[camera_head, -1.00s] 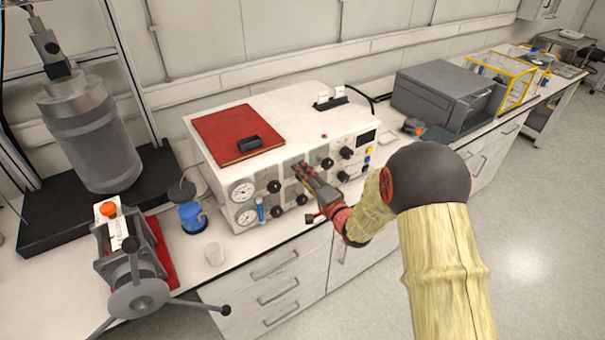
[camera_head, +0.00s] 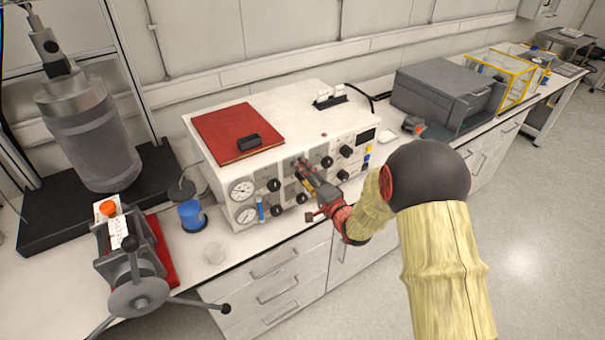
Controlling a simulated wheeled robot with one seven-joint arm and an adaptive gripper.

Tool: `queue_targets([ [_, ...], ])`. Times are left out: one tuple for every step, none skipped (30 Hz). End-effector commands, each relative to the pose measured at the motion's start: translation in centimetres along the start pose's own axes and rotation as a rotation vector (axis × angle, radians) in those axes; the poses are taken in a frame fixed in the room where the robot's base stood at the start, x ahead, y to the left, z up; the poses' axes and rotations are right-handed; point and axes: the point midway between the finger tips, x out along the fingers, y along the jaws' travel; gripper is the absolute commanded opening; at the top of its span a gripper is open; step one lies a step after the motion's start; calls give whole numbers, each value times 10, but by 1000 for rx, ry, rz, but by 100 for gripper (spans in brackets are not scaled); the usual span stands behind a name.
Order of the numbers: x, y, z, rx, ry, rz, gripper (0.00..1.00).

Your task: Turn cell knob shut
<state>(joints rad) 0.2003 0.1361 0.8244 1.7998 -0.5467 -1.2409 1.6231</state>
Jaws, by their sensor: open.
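A white control box (camera_head: 222,146) stands on the bench with black knobs and two round gauges on its front panel. Knobs that show include one beside the upper gauge (camera_head: 274,185), one below it (camera_head: 276,210) and one right of my gripper (camera_head: 327,162). I cannot tell from the labels which is the cell knob. My gripper (camera_head: 300,168) is at the middle of the panel, its fingers pointing at the front face. It is open. The fingertips and my wrist hide part of the panel, and I cannot tell whether they touch a knob.
A red book (camera_head: 225,140) lies on the box. A grey case (camera_head: 445,90) stands to the right. Bare bench lies in front of the box.

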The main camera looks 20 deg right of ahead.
Motion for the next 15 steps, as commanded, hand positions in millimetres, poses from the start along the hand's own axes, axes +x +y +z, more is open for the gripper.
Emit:
queue_targets([
  [0, 0, 0, 0, 0, 0, 51],
  [0, 0, 0, 0, 0, 0, 51],
  [-1, 0, 0, 0, 0, 0, 51],
  [-3, 0, 0, 0, 0, 1, 51],
  [-5, 0, 0, 0, 0, 1, 51],
  [-8, 0, 0, 0, 1, 1, 51],
  [-12, 0, 0, 0, 1, 1, 51],
  [-16, 0, -1, 0, 1, 1, 51],
  [-23, 0, -1, 0, 2, 1, 51],
  [-28, 0, -1, 1, 2, 2, 51],
  [-34, 0, -1, 1, 2, 2, 51],
  [-42, 0, -1, 1, 3, 1, 51],
  [-49, 0, -2, 1, 3, 1, 51],
  [-55, 0, -1, 1, 3, 2, 51],
  [-64, 0, -1, 1, 3, 1, 51],
])
